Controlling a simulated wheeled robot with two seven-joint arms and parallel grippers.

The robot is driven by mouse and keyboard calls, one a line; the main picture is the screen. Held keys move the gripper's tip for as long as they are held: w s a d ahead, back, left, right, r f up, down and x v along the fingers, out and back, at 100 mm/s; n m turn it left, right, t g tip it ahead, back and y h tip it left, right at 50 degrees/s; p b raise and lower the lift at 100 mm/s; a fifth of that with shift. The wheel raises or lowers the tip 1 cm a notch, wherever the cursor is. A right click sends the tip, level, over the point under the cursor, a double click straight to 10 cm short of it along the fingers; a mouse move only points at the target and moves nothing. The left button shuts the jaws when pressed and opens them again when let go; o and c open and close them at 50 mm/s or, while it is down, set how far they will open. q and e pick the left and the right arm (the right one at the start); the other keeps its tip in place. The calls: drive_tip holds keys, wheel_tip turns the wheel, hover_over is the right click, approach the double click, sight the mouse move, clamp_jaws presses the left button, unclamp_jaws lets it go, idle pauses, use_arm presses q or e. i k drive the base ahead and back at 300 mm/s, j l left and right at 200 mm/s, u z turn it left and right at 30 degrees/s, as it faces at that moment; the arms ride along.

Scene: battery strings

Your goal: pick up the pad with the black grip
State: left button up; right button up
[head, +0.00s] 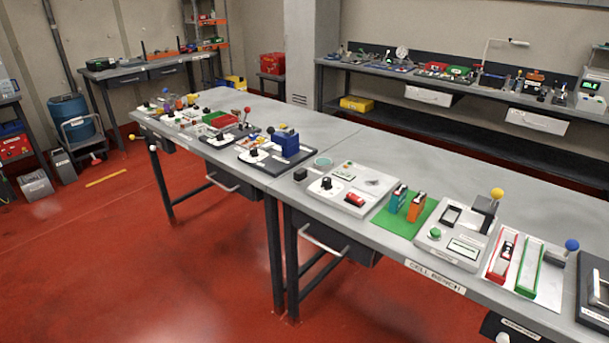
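I cannot tell for certain which item is the pad with the black grip. On the near bench, a grey-white panel (338,194) carries a black knob (326,183) and a red part. A small black block (300,174) and a round greenish disc (323,162) lie just behind it. On the same row of tables, a white plate with a black knob (253,153) sits by a blue block (285,142). Another black knob (221,136) stands farther left. Neither of my grippers shows in the head view.
A green mat (396,223) holds a teal block (398,198) and an orange block (417,206). Right of it are a grey panel (447,247) and a tray with red and green strips (528,270). Red floor (160,255) is open in front of the bench (400,258).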

sight(299, 175)
drive_tip(key=i+z, duration=0.1)
drive_tip(key=z, duration=0.3)
drive_tip(key=i+j+z, duration=0.1)
drive_tip(key=z, duration=0.35)
drive_tip(key=i+j+z, duration=0.1)
drive_tip(key=z, duration=0.3)
drive_tip(key=i+j+z, duration=0.15)
drive_tip(key=j, duration=0.25)
drive_tip(key=i+j+z, duration=0.15)
drive_tip(key=j, duration=0.25)
drive_tip(key=j+z, duration=0.1)
drive_tip(key=j, duration=0.35)
drive_tip(key=i+j+z, duration=0.15)
drive_tip(key=j, duration=0.75)
drive_tip(key=i, duration=0.05)
